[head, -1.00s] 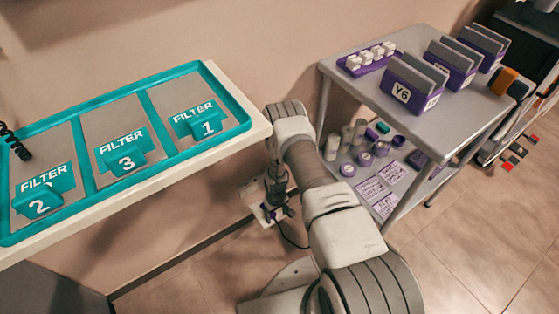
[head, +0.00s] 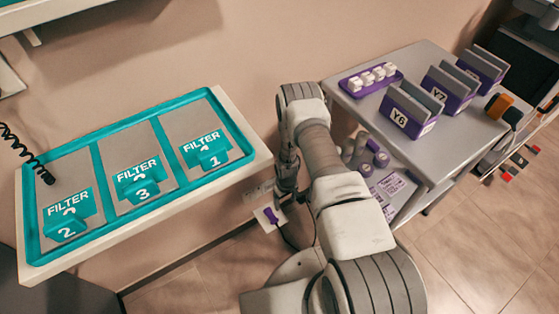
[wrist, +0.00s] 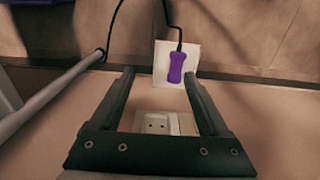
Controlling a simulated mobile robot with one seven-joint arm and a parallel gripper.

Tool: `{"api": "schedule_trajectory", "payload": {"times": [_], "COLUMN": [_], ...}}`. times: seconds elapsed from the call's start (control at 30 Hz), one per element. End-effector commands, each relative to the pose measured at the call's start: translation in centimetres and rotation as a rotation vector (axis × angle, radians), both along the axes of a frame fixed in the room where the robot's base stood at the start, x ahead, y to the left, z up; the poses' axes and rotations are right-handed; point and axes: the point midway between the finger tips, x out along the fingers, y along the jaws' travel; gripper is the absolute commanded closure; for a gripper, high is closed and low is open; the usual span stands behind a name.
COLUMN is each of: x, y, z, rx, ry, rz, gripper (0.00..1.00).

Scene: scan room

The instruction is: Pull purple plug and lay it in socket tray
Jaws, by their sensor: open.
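The purple plug (wrist: 177,68) lies on the small white socket tray (wrist: 161,60), with a black cable running from its end. In the head view the plug (head: 271,215) also shows on the tray (head: 261,222), low by the wall. The white wall socket (wrist: 157,123) shows between my fingers, its two holes bare. My gripper (wrist: 159,76) is open and empty. In the wrist view its fingertips point toward the tray, with the plug beyond them and apart from them. In the head view my gripper (head: 282,197) is partly hidden by my arm.
A teal-rimmed tray (head: 100,145) with filter panels is on the left. A grey trolley (head: 445,150) with purple holders (head: 405,112) stands on the right; a pale leg (wrist: 50,95) shows near my left finger. Floor is free at the front right.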

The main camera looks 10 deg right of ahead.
Motion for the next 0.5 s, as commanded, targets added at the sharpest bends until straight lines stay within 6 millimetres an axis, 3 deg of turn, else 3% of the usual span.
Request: {"api": "schedule_trajectory", "payload": {"times": [0.03,0.17,0.23,0.5], "x": [1.3,3.7,3.9,3.8], "y": [0.6,1.4,1.4,1.4], "z": [-1.0,-1.0,1.2,6.7], "rx": [0.002,0.002,0.002,0.002], "ry": [-0.005,-0.005,-0.003,-0.002], "rz": [0.004,0.003,0.001,0.001], "gripper": [0.21,0.21,0.21,0.21]}}
